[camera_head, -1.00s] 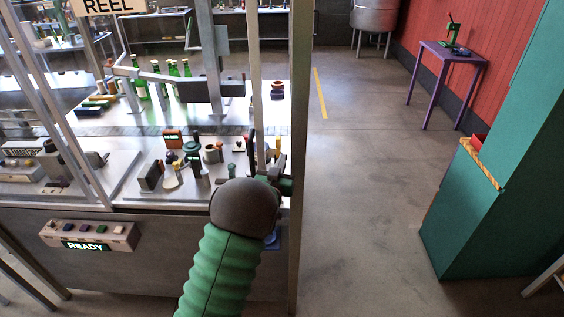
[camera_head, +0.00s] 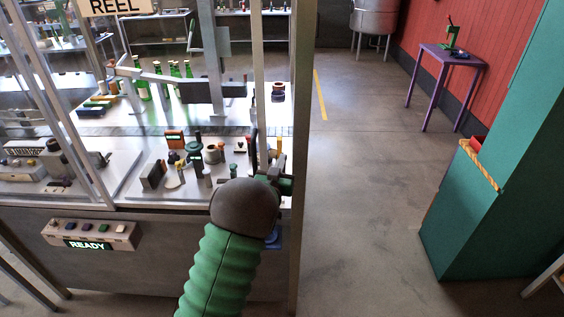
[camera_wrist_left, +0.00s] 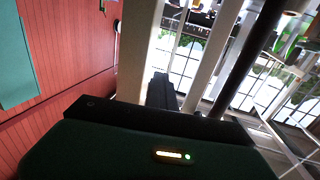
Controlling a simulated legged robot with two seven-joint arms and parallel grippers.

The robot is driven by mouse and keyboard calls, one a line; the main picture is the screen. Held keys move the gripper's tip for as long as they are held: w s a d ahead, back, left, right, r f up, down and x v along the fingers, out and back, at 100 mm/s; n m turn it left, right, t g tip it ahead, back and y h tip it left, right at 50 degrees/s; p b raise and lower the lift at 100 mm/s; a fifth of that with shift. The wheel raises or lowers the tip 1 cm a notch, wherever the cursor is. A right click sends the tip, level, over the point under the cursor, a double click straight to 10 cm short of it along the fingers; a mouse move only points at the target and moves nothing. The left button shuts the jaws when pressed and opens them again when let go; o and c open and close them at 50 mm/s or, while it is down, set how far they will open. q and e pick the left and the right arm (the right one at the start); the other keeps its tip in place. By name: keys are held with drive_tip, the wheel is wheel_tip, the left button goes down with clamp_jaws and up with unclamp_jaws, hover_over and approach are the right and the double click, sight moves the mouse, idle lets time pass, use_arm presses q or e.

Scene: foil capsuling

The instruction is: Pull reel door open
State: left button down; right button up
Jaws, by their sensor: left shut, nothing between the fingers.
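The reel station has a REEL sign (camera_head: 116,5) at its top and a clear-walled metal frame. A slim upright door bar (camera_head: 260,70) stands left of a thick grey post (camera_head: 304,80). My left gripper (camera_head: 279,168) is at the lower end of this bar, close to the post; the dark wrist hides part of it. It is shut and empty. In the left wrist view its dark fingers (camera_wrist_left: 161,92) point between pale uprights, with a dark round bar (camera_wrist_left: 243,60) to their right. Whether they touch the bar cannot be told. My right gripper is not in view.
Inside the station are green bottles (camera_head: 188,70) and small tools on a bench. A button panel (camera_head: 90,234) with a lit READY sign is on the front. Open floor (camera_head: 360,190) lies to the right, before a teal cabinet (camera_head: 490,190) and a purple table (camera_head: 450,60).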

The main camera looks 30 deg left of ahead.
use_arm(q)
drive_tip(key=shift+w+a+f, duration=0.15)
drive_tip(key=c, duration=2.1)
unclamp_jaws()
drive_tip(key=shift+a, duration=0.15)
drive_tip(key=o, duration=0.5)
drive_tip(key=shift+a, duration=0.2)
drive_tip(key=shift+o, duration=1.2)
drive_tip(key=shift+d, duration=0.2)
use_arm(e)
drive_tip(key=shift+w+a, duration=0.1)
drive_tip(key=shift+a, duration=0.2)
use_arm(q)
drive_tip(key=shift+d, duration=0.1)
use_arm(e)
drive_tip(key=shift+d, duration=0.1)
